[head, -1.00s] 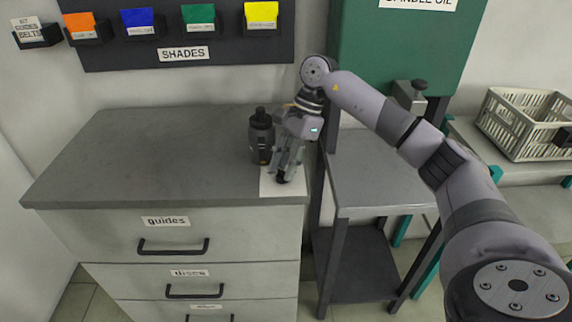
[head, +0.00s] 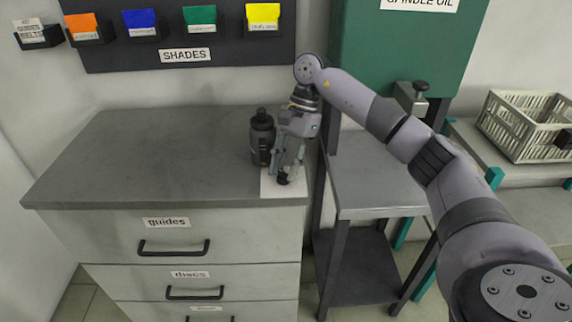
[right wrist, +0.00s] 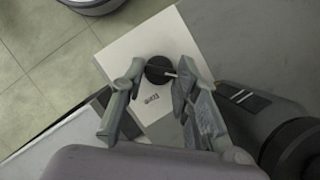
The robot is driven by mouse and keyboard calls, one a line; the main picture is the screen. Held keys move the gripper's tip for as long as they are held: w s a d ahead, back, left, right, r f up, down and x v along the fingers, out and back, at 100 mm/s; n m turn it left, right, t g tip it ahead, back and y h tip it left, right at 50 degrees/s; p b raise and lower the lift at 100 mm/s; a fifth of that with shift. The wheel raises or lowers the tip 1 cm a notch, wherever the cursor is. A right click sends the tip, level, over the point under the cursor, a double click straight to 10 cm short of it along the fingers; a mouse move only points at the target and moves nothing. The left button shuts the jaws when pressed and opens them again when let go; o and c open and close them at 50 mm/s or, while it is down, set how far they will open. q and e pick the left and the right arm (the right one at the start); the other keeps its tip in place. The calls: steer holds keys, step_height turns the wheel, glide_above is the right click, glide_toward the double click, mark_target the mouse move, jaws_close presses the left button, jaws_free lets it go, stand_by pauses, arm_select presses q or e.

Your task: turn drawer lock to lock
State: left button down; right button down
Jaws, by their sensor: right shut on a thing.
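The drawer lock (right wrist: 159,69) is a round black knob with a pale pointer line, on a white plate (right wrist: 125,52) with a small printed word too small to read surely. In the head view the plate (head: 268,187) lies at the front right corner of the grey drawer cabinet top (head: 150,150). My right gripper (head: 284,179) reaches down onto the knob, its fingers shut on it from both sides. In the right wrist view the pointer line points right, toward one finger. My left gripper is not in view.
A dark bottle (head: 262,137) stands close to the left of my right gripper. Drawers labelled guides (head: 167,222) and discs (head: 190,275) look shut. A metal side table (head: 375,180) stands to the right; a white crate (head: 520,125) is farther right. The cabinet top's left side is clear.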

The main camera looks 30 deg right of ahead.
steer(key=c, duration=1.2)
jaws_free()
steer(key=shift+c, duration=0.2)
steer(key=shift+r, duration=0.1)
steer(key=v, duration=1.1)
steer(key=shift+d+r, duration=0.3)
steer(key=shift+r, duration=0.05)
steer(key=shift+w+f, duration=0.1)
